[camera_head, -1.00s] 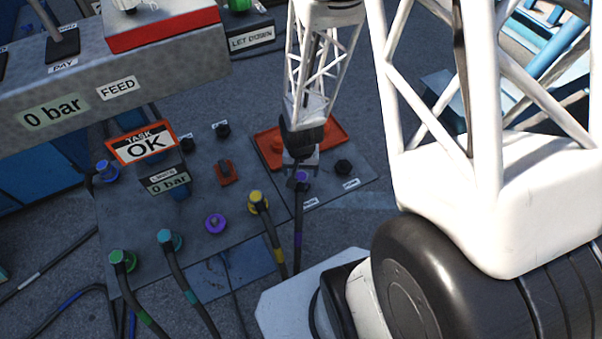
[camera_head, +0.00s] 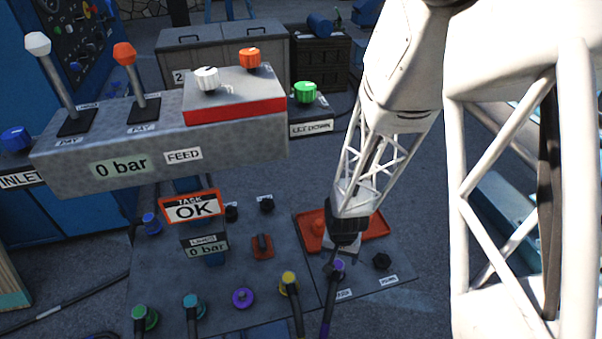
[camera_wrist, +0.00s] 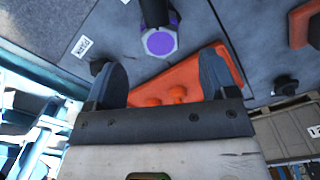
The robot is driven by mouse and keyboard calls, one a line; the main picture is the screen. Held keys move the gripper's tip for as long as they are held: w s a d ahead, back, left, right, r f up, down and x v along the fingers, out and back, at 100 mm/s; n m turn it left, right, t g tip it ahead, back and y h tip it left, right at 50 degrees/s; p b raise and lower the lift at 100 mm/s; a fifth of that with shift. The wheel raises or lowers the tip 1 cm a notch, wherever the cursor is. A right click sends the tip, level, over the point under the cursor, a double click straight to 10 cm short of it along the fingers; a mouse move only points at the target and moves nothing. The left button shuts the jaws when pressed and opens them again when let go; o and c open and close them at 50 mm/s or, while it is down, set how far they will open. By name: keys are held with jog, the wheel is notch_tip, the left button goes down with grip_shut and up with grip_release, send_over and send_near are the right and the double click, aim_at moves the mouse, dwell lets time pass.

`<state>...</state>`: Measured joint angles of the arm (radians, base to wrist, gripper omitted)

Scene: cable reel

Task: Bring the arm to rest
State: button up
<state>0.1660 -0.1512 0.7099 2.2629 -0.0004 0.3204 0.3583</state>
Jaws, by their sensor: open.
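My gripper (camera_head: 341,247) is open and empty over the right part of the grey hose panel (camera_head: 285,290). Its two fingers stand wide apart in the wrist view (camera_wrist: 162,75). A hose connector with a purple end (camera_head: 338,266) is just in front of the gripper in the head view. In the wrist view the purple end (camera_wrist: 160,42) shows between and beyond the fingertips, with nothing gripped. An orange tray (camera_head: 375,226) lies behind the gripper. A sign reading "TASK OK" (camera_head: 192,208) stands on the panel, above a small "0 bar" display (camera_head: 205,246).
A grey control box (camera_head: 240,150) with levers and knobs stands at the upper left, its display reading "0 bar". A green-knobbed box (camera_head: 305,92) stands beside it. Yellow (camera_head: 289,280), teal (camera_head: 193,301) and green (camera_head: 145,316) hose connectors line the panel's front. Cases (camera_head: 222,55) stand behind.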

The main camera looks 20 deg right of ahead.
jog(key=shift+r, duration=0.15)
jog(key=s+a+r+n+t, duration=0.1)
jog(key=a+r+n, duration=0.1)
jog(key=r, duration=0.9)
jog(key=a+r+n, duration=0.1)
jog(key=a+r, duration=0.1)
jog(key=r, duration=0.9)
jog(key=s+a+r+n+t, duration=0.1)
jog(key=s+a+r+n, duration=0.1)
jog(key=s+r, duration=0.8)
notch_tip(320, 180, up, 5)
jog(key=shift+a+r+n+t, duration=0.2)
jog(key=shift+n+t, duration=0.1)
jog(key=shift+n, duration=0.1)
